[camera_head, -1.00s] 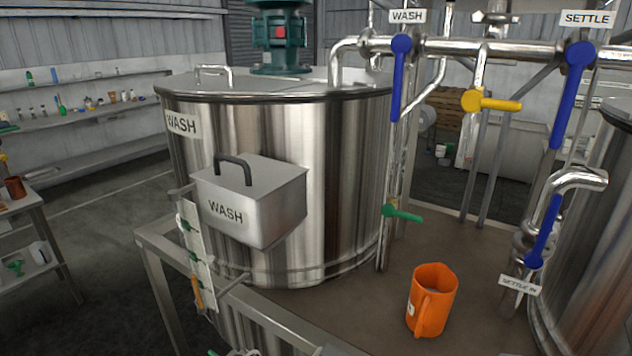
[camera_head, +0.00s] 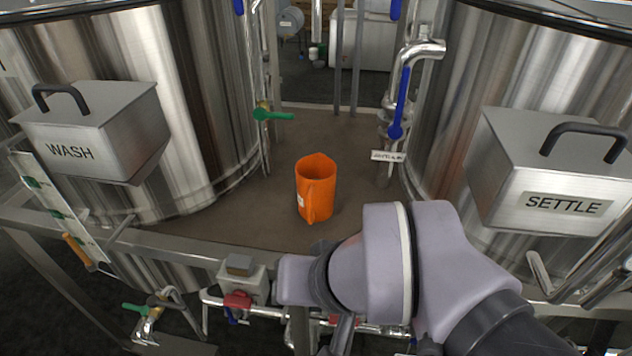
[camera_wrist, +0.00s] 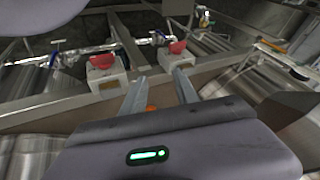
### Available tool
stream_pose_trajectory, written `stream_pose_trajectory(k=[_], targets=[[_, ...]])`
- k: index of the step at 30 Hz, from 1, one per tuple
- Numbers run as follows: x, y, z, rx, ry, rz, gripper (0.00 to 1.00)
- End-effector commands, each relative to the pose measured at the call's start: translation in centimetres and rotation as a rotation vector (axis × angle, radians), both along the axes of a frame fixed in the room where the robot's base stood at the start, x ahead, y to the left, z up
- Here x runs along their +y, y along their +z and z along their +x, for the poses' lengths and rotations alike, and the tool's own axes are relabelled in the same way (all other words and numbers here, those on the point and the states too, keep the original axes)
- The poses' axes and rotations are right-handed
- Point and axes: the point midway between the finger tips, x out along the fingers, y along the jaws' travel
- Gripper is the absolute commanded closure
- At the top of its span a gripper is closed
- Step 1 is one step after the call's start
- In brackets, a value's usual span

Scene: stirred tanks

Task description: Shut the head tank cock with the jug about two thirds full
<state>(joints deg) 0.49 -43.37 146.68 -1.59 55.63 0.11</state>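The orange jug (camera_head: 317,190) stands upright on the brown deck between the two tanks, with a small pale label on its side. How full it is cannot be told from here. A green-handled cock (camera_head: 272,115) sits on the upright pipe behind and left of the jug; nothing marks it as the head tank cock. My arm reaches in from the lower right in the head view, and its gripper end is not clear there. In the wrist view my gripper (camera_wrist: 160,92) has its two fingers apart, with a small orange patch showing between their bases.
The WASH tank (camera_head: 185,100) stands left and the SETTLE tank (camera_head: 480,65) right, each with a box on its front. A blue-handled valve (camera_head: 400,105) is right of the jug. Red-handled fittings (camera_head: 237,300) line the deck's front edge. The deck around the jug is clear.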

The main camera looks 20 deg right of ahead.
Motion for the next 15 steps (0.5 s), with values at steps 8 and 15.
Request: stream_pose_trajectory(k=[8,15], targets=[[-1.3,2.4,-0.5,0.109,0.175,-0.205,0.64],[-8.1,18.4,5.5,0.353,0.568,-1.106,0.64]])
